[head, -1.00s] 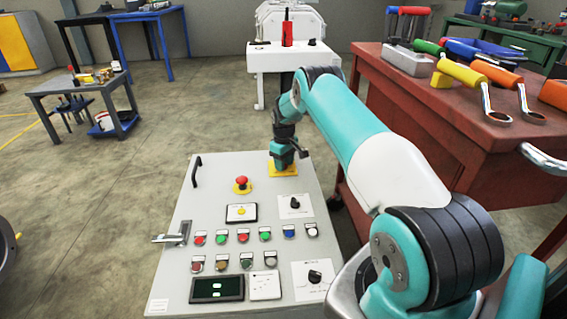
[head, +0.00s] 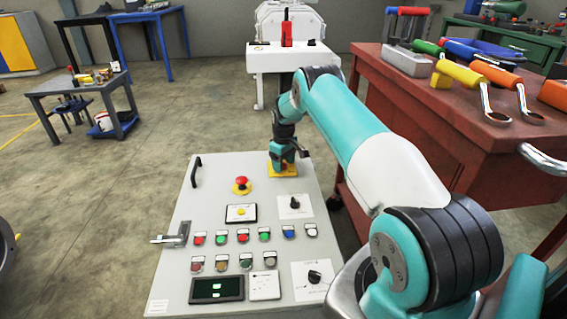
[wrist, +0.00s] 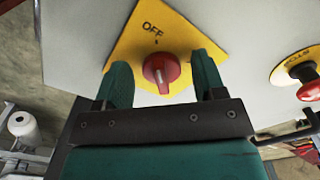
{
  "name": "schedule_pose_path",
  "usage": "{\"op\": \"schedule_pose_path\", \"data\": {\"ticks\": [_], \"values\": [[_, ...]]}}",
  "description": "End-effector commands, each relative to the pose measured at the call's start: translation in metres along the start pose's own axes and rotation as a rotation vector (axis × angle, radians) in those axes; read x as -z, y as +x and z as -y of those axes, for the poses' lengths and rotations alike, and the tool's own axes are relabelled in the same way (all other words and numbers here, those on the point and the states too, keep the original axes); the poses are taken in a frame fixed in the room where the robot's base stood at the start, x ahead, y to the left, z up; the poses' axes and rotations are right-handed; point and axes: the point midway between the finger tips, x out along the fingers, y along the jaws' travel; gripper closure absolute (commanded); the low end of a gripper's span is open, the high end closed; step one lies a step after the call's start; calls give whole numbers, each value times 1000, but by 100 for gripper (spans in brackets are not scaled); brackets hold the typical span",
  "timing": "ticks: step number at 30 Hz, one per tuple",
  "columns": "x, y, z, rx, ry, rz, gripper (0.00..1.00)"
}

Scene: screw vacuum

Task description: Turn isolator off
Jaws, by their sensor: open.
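The isolator is a red rotary knob (wrist: 160,69) on a yellow plate (wrist: 178,30) marked OFF, seen in the wrist view.
The grey control panel (head: 215,272) carries a red emergency stop (head: 241,183), several small buttons and black rotary switches (head: 314,276). A handle (head: 196,172) stands at its left edge. A red tool cabinet (head: 440,125) stands close at the right of my arm.

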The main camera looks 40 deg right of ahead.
Motion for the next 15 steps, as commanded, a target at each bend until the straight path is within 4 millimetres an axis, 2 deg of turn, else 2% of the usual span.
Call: {"op": "schedule_pose_path", "data": {"ticks": [5,15], "values": [[0,-21,0,-1,0,-1,36],[0,-107,-1,-2,0,-3,36]]}}
